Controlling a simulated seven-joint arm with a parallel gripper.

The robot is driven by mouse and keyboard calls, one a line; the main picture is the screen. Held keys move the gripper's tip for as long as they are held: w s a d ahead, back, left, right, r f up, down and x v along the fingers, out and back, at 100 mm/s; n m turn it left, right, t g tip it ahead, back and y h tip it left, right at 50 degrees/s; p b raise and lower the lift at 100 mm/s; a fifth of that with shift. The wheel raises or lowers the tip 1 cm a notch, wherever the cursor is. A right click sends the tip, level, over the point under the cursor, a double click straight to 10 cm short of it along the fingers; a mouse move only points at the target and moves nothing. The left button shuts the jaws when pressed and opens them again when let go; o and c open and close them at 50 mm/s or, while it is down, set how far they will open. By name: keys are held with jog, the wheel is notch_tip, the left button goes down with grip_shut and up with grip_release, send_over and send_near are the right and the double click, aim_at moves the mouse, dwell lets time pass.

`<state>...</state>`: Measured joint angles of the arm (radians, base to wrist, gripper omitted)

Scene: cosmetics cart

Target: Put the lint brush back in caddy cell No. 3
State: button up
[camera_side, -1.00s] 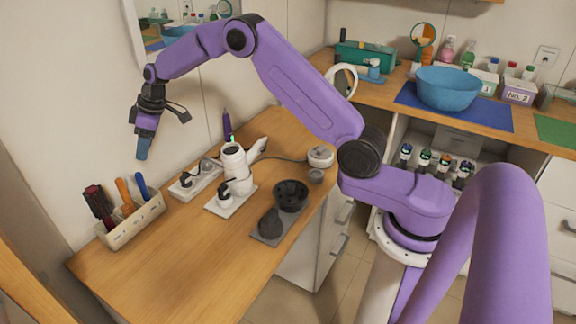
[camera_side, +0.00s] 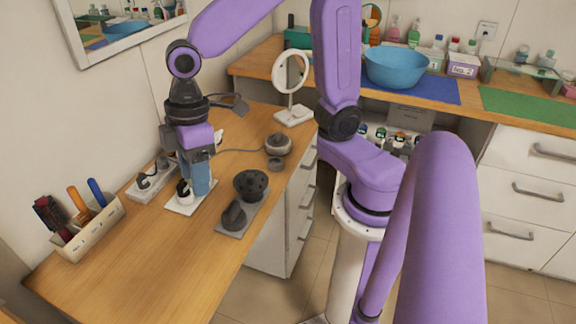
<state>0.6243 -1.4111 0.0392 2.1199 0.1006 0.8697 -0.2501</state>
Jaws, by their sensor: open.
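The caddy (camera_side: 98,238) is a cream box with small labels on its front, too small to read, near the left end of the wooden counter. It holds a dark red and black brush (camera_side: 48,212), an orange handle (camera_side: 76,198) and a blue handle (camera_side: 96,191). I cannot tell which thing, if any of these, is the lint brush. My gripper (camera_side: 197,176) is open, pointing down with blue fingertips, above the white tray to the right of the caddy. No held object can be made out. It hides most of the white appliance there.
A white tray (camera_side: 179,208) lies under my gripper. A black diffuser (camera_side: 251,184) and a dark nozzle (camera_side: 234,214) sit on a grey tray in front. A ring mirror (camera_side: 290,72) stands behind. The counter between caddy and trays is clear.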

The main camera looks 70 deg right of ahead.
jog(key=s+d, duration=0.4)
jog(key=s, duration=0.3)
jog(key=s+d+f+n+h, duration=0.1)
jog(key=s+d, duration=0.4)
jog(key=s, duration=0.2)
jog(key=shift+s+f, duration=0.3)
